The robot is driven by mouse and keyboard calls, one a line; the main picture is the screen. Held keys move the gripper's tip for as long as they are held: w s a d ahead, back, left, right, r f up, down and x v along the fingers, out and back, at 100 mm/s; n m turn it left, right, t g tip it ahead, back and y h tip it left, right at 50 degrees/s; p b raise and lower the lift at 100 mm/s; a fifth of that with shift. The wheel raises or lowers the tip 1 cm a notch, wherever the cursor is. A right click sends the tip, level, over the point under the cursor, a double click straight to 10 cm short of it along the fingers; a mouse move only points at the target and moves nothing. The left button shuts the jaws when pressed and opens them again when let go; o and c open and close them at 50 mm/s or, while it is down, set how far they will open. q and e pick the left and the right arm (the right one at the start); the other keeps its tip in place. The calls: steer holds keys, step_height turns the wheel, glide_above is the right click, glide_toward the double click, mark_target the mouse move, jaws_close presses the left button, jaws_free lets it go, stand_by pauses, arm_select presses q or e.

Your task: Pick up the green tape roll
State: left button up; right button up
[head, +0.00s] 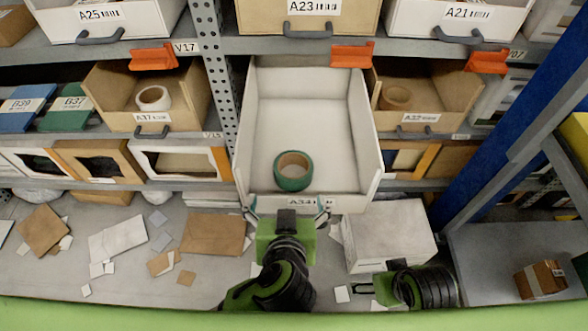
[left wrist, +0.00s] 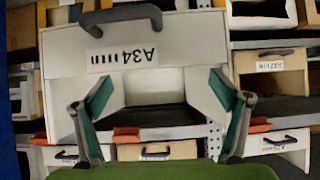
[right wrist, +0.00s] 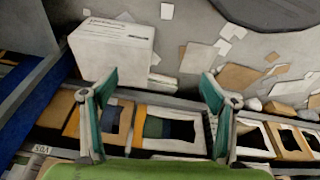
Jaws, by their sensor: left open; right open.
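The green tape roll (head: 292,184) lies flat in the pulled-out white drawer A34 (head: 251,130), near its front wall. The drawer is otherwise empty. My left gripper (head: 288,209) is open and empty at the drawer's front, just short of the roll in the head view. In the left wrist view the open left fingers (left wrist: 162,87) are spread before the drawer's front with its label and dark handle; the roll does not show there. My right gripper (right wrist: 160,88) is open and empty, low to the right by a white box.
The white box (head: 390,240) stands on the floor among scattered cardboard pieces. Bin A37 (head: 150,120) on the left holds a white tape roll (head: 153,98); the right bin (head: 415,118) holds a brown roll (head: 396,97). A blue rack post (head: 500,120) stands at right.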

mark_target(293, 182)
arm_select(q)
steer(key=shift+w+d+r+t, duration=0.15)
steer(key=shift+d+r+t, duration=0.15)
steer(key=shift+d+r, duration=0.15)
steer(key=shift+w+d, duration=0.1)
steer(key=shift+w, duration=0.05)
steer(key=b+x, duration=0.1)
steer(key=x, duration=0.6)
steer(key=shift+d+r+b, duration=0.1)
steer(key=shift+b, duration=0.25)
steer(key=b+x, duration=0.1)
steer(key=x, duration=0.5)
steer(key=shift+w, duration=0.25)
arm_select(e)
steer(key=shift+v, duration=1.05)
steer(key=shift+s+d, duration=0.1)
steer(key=shift+s, duration=0.1)
arm_select(q)
steer(key=c, duration=1.3)
